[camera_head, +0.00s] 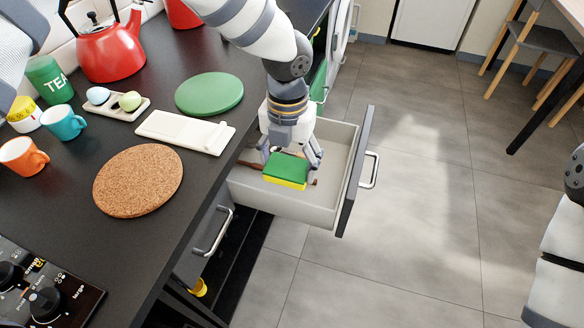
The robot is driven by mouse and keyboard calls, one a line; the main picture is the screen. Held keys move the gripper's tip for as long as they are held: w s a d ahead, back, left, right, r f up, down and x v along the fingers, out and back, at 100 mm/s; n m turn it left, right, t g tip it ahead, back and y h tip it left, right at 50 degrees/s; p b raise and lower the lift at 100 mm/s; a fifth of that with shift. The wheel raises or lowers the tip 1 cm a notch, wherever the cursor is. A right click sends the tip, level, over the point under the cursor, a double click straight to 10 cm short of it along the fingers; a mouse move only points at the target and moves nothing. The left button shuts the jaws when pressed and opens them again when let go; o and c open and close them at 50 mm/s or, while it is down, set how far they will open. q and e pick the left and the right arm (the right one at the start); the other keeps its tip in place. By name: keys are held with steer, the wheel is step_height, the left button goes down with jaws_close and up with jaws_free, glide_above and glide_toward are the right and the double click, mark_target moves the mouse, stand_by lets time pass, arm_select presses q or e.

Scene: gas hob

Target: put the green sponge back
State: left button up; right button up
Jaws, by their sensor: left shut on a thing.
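The green sponge (288,167), with a yellow lower layer, is inside or just above the open drawer (333,170). My left gripper (292,163) reaches down into the drawer from above and is shut on the sponge, one finger at each end. Whether the sponge touches the drawer floor cannot be told. Something brown and thin (250,164) shows in the drawer beside the sponge, partly hidden by the gripper. My right gripper is not in view; part of my right arm shows at the right edge.
The dark counter (150,240) holds a cork mat (138,181), a green round board (209,93), a white tray (185,132), cups, a red kettle (108,48) and a hob (42,290). The drawer juts out over clear grey floor (410,220). A chair stands at the upper right.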

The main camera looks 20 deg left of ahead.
mark_target(290, 163)
arm_select(q)
steer(key=shift+w+f, duration=0.3)
steer(key=shift+f, duration=0.05)
steer(key=f, duration=0.3)
steer(key=shift+w+f, duration=0.1)
steer(key=shift+w, duration=0.2)
steer(key=shift+f+b, duration=0.35)
steer(key=shift+f, duration=0.3)
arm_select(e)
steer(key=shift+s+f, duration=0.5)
arm_select(q)
steer(key=o, duration=1.1)
step_height(290, 163, up, 13)
steer(key=shift+s+r+p, duration=0.1)
steer(key=shift+r+p, duration=0.1)
steer(key=shift+p, duration=0.25)
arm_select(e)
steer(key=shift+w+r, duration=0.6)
